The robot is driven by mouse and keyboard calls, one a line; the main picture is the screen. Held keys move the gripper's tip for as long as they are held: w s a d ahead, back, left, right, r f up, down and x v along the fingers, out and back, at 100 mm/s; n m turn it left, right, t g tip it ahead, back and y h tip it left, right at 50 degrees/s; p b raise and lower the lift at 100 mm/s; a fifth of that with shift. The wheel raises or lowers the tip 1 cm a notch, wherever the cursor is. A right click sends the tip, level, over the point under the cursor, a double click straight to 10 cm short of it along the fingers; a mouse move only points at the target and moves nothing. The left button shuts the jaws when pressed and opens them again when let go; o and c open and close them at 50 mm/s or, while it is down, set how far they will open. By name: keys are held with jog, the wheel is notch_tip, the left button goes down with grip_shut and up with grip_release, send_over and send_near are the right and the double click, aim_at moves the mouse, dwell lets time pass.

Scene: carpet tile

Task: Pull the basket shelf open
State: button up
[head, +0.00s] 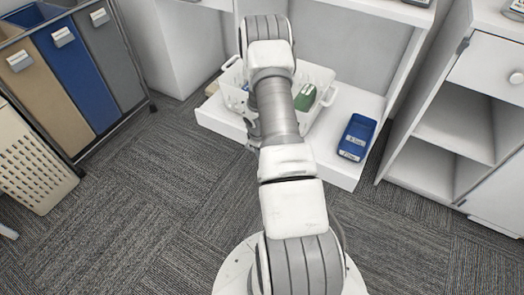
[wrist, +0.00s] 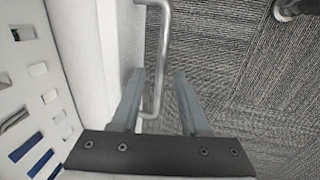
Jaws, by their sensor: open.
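The basket shelf (head: 335,172) is a low white board in the head view, jutting out in front of the cabinet sides. It carries a white slotted basket (head: 325,78), and the basket's wall also shows in the wrist view (wrist: 35,60). A metal bar handle (wrist: 164,40) stands off the shelf's white front in the wrist view. My gripper (wrist: 160,74) is open, with one finger on each side of the handle near its lower end. I cannot tell whether either finger touches it. In the head view my arm hides the handle and most of the gripper.
A blue bin (head: 358,137) sits on the shelf's right part, and a green item (head: 305,97) is in the basket. Hanging bins (head: 70,65) and a beige perforated basket (head: 28,155) stand left. A white cabinet (head: 455,125) stands right. Carpet (head: 150,215) in front is clear.

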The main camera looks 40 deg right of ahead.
jog(key=a+r+p, duration=0.1)
jog(key=r+p, duration=0.1)
jog(key=r, duration=0.6)
jog(key=s+a+r+p, duration=0.1)
jog(key=a+r+p, duration=0.1)
jog(key=r, duration=0.7)
jog(key=shift+s+p, duration=0.15)
jog(key=shift+p, duration=0.65)
jog(key=s+a+r+m+t, duration=0.1)
jog(key=a+r, duration=0.4)
jog(key=r, duration=0.8)
jog(key=s+a+r+m+t, duration=0.15)
jog(key=a+r, duration=0.45)
jog(key=r, duration=0.6)
jog(key=s+a+r+m+t+y, duration=0.1)
jog(key=s+a+r, duration=0.5)
jog(key=s+a, duration=0.15)
jog(key=s+a+r+m+t+y, duration=0.1)
jog(key=s+a+r, duration=0.45)
jog(key=s, duration=0.35)
notch_tip(320, 180, up, 17)
jog(key=p, duration=1.8)
jog(key=shift+a+r, duration=0.2)
jog(key=shift+a, duration=0.15)
